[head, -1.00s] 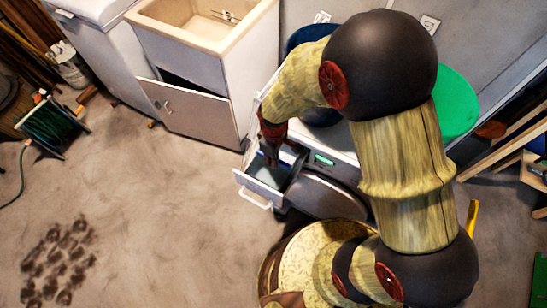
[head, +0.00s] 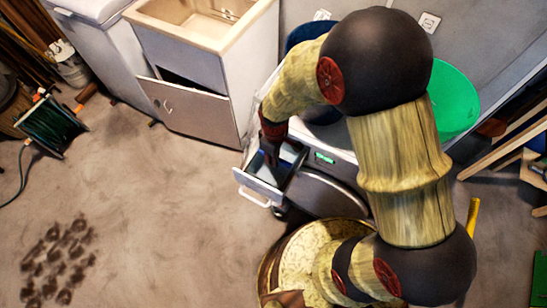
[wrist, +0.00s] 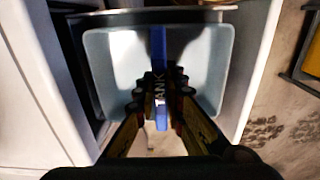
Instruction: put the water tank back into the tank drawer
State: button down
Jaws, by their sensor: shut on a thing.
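The water tank (wrist: 207,65) is a pale, open-topped box with a blue bar handle (wrist: 159,50) across it, marked with letters ending in "ANK". The wrist view shows it between the white walls of the tank drawer (wrist: 250,60), with a dark gap at its left. In the head view the pulled-out drawer (head: 258,188) has a white front and a bar handle. The tank is mostly hidden there, in shadow under my gripper (head: 270,160). The fingers of my gripper (wrist: 160,88) are closed on the blue handle. Whether the tank rests on the drawer floor I cannot tell.
The drawer belongs to a white machine with a round door (head: 327,196) and a green display. A sink cabinet (head: 195,115) stands close at the left. A green tub (head: 455,100) is at the back right. The floor in front of the drawer is clear.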

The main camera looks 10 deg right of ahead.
jog(key=c, duration=1.8)
grip_release()
jog(key=shift+r+p, duration=3.95)
jog(key=shift+r, duration=1.05)
